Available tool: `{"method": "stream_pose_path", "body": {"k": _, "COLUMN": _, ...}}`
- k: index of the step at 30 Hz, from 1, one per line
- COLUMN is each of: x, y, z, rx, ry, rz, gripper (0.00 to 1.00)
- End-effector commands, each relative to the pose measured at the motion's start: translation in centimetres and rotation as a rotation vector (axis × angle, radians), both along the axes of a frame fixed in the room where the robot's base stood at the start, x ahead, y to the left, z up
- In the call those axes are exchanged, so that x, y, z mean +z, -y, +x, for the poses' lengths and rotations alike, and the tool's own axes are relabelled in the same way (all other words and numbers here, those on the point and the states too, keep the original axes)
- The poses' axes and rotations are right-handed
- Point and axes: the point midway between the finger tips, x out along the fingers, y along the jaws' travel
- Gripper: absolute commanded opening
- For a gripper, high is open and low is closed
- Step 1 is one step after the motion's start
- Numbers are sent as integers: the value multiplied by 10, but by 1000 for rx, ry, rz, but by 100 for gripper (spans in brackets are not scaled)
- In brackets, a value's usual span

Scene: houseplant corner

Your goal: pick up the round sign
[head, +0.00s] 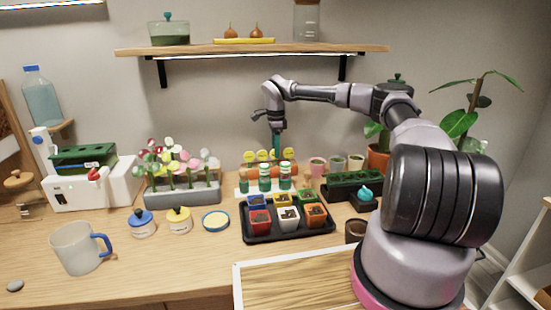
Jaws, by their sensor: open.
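Several round yellow signs (262,156) stand side by side in a row at the back of the counter, just behind the green-and-white tubes. They look alike, and small marks on them are too small to read. My gripper (276,150) points down at the right half of this row, by the third sign from the left. Its jaws are open, and I see nothing held. The fingertips are small here, so I cannot tell whether they touch a sign. The lower parts of the signs are partly hidden by the tubes.
Green-and-white tubes (265,178) stand in front of the signs. A black tray (262,238) of coloured pots lies nearer. A flower planter (182,194) stands to the left and small pots (336,163) to the right. A wall shelf (252,49) hangs above.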

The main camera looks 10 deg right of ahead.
Motion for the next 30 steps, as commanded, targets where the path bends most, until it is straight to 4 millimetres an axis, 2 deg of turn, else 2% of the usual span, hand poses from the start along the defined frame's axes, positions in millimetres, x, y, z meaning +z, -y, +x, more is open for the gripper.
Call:
{"method": "stream_pose_path", "body": {"k": 3, "x": -8, "y": 0, "z": 0, "rx": 0, "ry": -1, "rz": 1, "gripper": 48}}
{"method": "stream_pose_path", "body": {"k": 10, "x": -9, "y": 0, "z": 0, "rx": 0, "ry": 1, "rz": 0, "gripper": 48}}
{"method": "stream_pose_path", "body": {"k": 12, "x": -9, "y": 0, "z": 0, "rx": 0, "ry": 1, "rz": 0, "gripper": 21}}
{"method": "stream_pose_path", "body": {"k": 14, "x": -9, "y": 0, "z": 0, "rx": 0, "ry": 1, "rz": 0, "gripper": 0}}
{"method": "stream_pose_path", "body": {"k": 25, "x": -8, "y": 0, "z": 0, "rx": 0, "ry": 1, "rz": 0, "gripper": 0}}
{"method": "stream_pose_path", "body": {"k": 30, "x": 0, "y": 0, "z": 1, "rx": 0, "ry": 3, "rz": -2, "gripper": 0}}
